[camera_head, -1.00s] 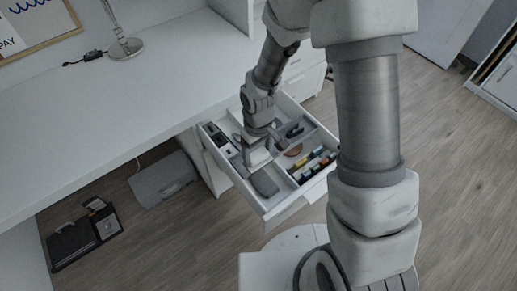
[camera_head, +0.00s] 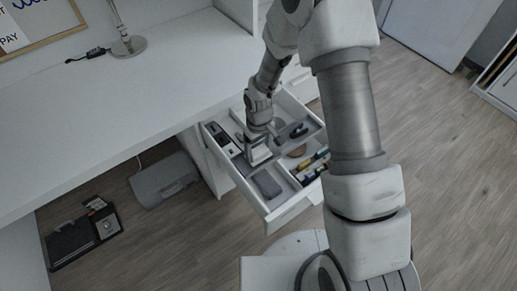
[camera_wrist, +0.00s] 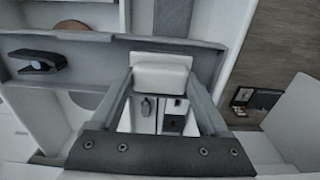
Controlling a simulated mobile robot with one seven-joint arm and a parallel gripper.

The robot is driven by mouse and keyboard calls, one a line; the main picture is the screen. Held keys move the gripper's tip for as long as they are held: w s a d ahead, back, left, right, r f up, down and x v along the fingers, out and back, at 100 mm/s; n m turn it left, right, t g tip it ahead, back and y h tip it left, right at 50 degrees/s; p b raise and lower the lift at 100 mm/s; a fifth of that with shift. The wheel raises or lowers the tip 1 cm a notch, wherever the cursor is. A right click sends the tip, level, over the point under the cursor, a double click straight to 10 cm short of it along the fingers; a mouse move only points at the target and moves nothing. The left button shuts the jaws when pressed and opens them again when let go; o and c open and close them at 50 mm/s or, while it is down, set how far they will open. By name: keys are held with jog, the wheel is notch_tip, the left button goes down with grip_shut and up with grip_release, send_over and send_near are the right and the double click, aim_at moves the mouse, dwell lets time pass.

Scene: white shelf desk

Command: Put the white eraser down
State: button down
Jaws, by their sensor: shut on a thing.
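My gripper (camera_head: 258,160) is over the open drawer (camera_head: 288,212), pointing down among its compartments. In the wrist view, my gripper (camera_wrist: 160,80) has its two fingers on either side of the white eraser (camera_wrist: 160,72). The eraser is a small pale block held between the fingertips. In the head view it is hard to tell apart from the pale gripper end. Whether the eraser touches the drawer floor cannot be told.
A grey soft-looking block (camera_head: 267,185) lies in the front left compartment. Coloured markers (camera_head: 312,166), a brown round item (camera_head: 297,151) and a black stapler-like item (camera_head: 298,132) lie to the right. A dark device (camera_head: 222,138) is at the left. Dividers and drawer walls surround my gripper.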

jog(key=shift+f, duration=0.15)
grip_release()
notch_tip(320, 180, up, 12)
jog(key=p, duration=0.2)
jog(key=shift+r+p, duration=0.25)
jog(key=shift+p, duration=0.15)
notch_tip(320, 180, up, 9)
jog(key=m+t, duration=0.1)
send_over(259, 151)
jog(key=d, duration=0.4)
jog(key=s+d+r+m+t, duration=0.1)
jog(key=s+d+r+m, duration=0.15)
jog(key=s+r, duration=0.35)
jog(key=s+d+r+m+t, duration=0.1)
jog(key=s+d+r+t, duration=0.15)
jog(key=r, duration=0.55)
jog(key=s+d+r+m, duration=0.2)
jog(key=s+d+r, duration=0.1)
jog(key=s, duration=0.7)
jog(key=shift+d+r+t, duration=0.15)
jog(key=shift+r+t, duration=0.3)
jog(key=shift+r, duration=0.05)
